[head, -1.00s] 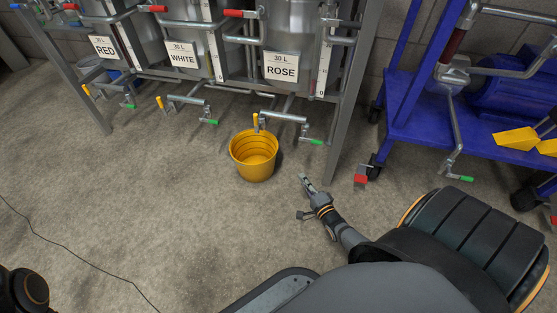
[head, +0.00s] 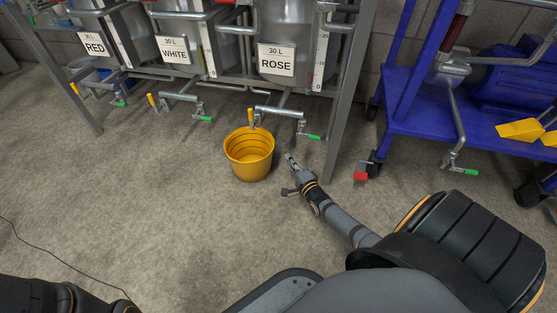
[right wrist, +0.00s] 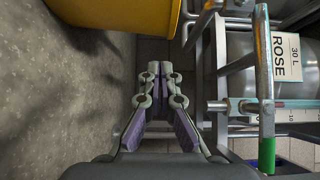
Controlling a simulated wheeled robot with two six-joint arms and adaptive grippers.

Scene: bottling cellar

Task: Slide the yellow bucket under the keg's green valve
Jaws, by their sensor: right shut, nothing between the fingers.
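The yellow bucket (head: 249,165) stands upright on the floor in front of the rack, below the yellow-handled end of the ROSE keg's pipe. The ROSE keg's green valve handle (head: 308,136) is at the pipe's right end, right of the bucket. My right gripper (head: 290,158) is shut and empty, low at the bucket's right side with a small gap. In the right wrist view the bucket's wall (right wrist: 130,12) fills the top, ahead of the shut fingers (right wrist: 153,72), and a green handle (right wrist: 267,155) is at right. My left gripper is out of view.
The rack's post (head: 345,115) comes down right of the green valve. A blue cart (head: 430,108) with a red-tipped caster stands further right. WHITE and RED kegs with similar valves are at left. A cable (head: 60,255) lies at lower left; the floor between is clear.

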